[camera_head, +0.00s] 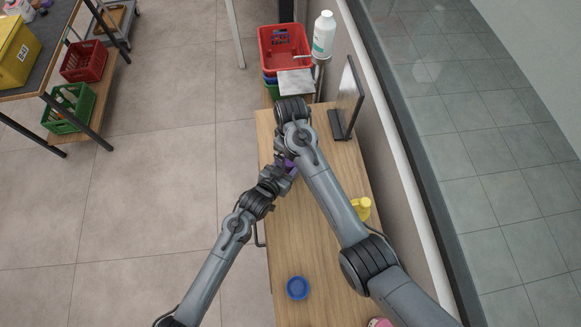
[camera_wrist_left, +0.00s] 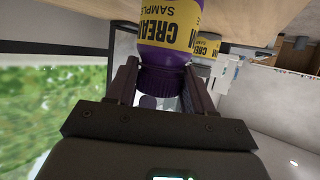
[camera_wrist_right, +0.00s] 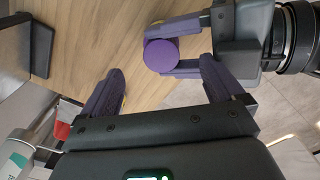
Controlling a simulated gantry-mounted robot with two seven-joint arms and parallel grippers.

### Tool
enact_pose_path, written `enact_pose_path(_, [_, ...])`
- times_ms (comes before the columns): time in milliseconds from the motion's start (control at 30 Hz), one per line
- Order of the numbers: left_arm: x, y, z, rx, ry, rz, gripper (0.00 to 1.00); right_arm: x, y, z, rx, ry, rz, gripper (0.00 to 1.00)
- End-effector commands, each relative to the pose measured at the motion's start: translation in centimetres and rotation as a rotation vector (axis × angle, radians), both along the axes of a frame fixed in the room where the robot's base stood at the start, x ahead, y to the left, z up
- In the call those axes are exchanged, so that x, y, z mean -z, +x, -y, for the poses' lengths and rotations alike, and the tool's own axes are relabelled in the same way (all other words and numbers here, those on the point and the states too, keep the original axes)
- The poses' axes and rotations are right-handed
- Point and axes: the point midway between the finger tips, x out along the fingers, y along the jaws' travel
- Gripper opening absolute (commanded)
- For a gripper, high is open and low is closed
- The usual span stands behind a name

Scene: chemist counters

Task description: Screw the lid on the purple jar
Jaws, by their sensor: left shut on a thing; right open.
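The purple jar (camera_wrist_left: 168,25) has a yellow label reading CREAM SAMPLE and stands on the wooden counter (camera_head: 315,240). In the left wrist view, the picture is upside down and the ribbed purple lid (camera_wrist_left: 160,82) sits against the jar's mouth. My left gripper (camera_wrist_left: 160,68) is shut on the lid from the side. How far the lid is threaded cannot be told. The lid's round top also shows in the right wrist view (camera_wrist_right: 161,56), between my left fingers. My right gripper (camera_wrist_right: 163,80) is open and empty, facing the lid from above; my arm hides it in the head view.
A blue dish (camera_head: 298,288), a yellow object (camera_head: 361,208) and a pink item (camera_head: 380,322) are on the counter. A monitor (camera_head: 349,98) stands at its far right.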

Motion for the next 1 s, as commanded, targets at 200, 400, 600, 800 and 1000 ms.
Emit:
enact_pose_path(200, [0.6, -0.2, -0.2, -0.002, 0.007, -0.012, 0.0, 0.4, -0.2, -0.2, -0.003, 0.0, -0.005, 1.0])
enact_pose_path(400, [0.6, -0.2, -0.1, -0.001, 0.008, -0.011, 0.0, 2.3, -0.3, -0.2, -0.001, -0.001, -0.009, 1.0])
enact_pose_path(600, [0.4, -0.1, 0.0, 0.003, 0.009, -0.004, 0.0, 5.5, -0.4, 0.0, 0.0, -0.004, -0.01, 1.0])
enact_pose_path(800, [0.0, 0.2, 0.0, 0.001, 0.003, 0.004, 0.0, 1.3, -0.3, 0.1, 0.0, -0.005, -0.008, 1.0])
enact_pose_path(1000, [0.0, 0.1, 0.0, -0.001, 0.002, 0.001, 0.0, -3.2, -0.2, -0.2, -0.004, -0.001, -0.005, 1.0])
